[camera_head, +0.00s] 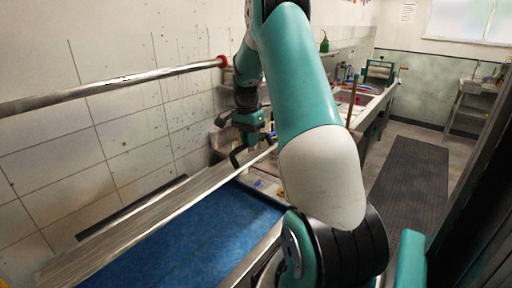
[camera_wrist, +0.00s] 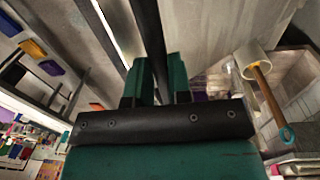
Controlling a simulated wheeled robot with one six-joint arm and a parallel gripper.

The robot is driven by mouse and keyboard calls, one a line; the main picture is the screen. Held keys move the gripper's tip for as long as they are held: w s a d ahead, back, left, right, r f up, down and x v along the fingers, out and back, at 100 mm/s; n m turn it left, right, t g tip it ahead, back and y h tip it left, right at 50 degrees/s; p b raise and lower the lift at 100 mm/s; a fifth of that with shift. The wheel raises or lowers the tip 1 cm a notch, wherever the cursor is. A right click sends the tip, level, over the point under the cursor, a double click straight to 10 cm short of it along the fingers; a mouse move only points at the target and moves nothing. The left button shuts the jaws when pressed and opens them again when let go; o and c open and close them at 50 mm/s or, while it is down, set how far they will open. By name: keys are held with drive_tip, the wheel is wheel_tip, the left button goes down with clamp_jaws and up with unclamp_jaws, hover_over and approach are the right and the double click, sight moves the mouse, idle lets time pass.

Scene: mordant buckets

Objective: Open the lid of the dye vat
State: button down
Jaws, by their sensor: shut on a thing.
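The dye vat (camera_head: 262,258) lies low in the head view, with blue dye (camera_head: 190,248) showing in its opening. Its long grey metal lid (camera_head: 165,210) is raised and tilted along the wall side, clear of the dye. A dark bar handle (camera_head: 236,158) is at the lid's far end. My gripper (camera_head: 254,143) is at this handle. In the wrist view, the green fingers of my gripper (camera_wrist: 159,72) are shut on the dark handle bar (camera_wrist: 148,28). My arm hides part of the vat's right side.
A metal rail (camera_head: 120,85) runs along the tiled wall above the lid. A bench (camera_head: 370,105) with a sink stands behind my arm. A dark floor mat (camera_head: 405,175) lies in the clear aisle at right. A pale dipper (camera_wrist: 252,58) with a wooden handle shows in the wrist view.

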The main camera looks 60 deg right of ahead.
drive_tip(key=shift+w+r, duration=0.3)
drive_tip(key=shift+w, duration=0.25)
drive_tip(key=shift+w+r, duration=0.3)
drive_tip(key=shift+w, duration=0.2)
drive_tip(key=c, duration=1.4)
unclamp_jaws()
drive_tip(key=o, duration=0.3)
drive_tip(key=shift+w+f, duration=0.2)
drive_tip(key=shift+w, duration=0.05)
drive_tip(key=shift+o, duration=0.2)
wheel_tip(320, 180, up, 8)
drive_tip(key=b, duration=0.2)
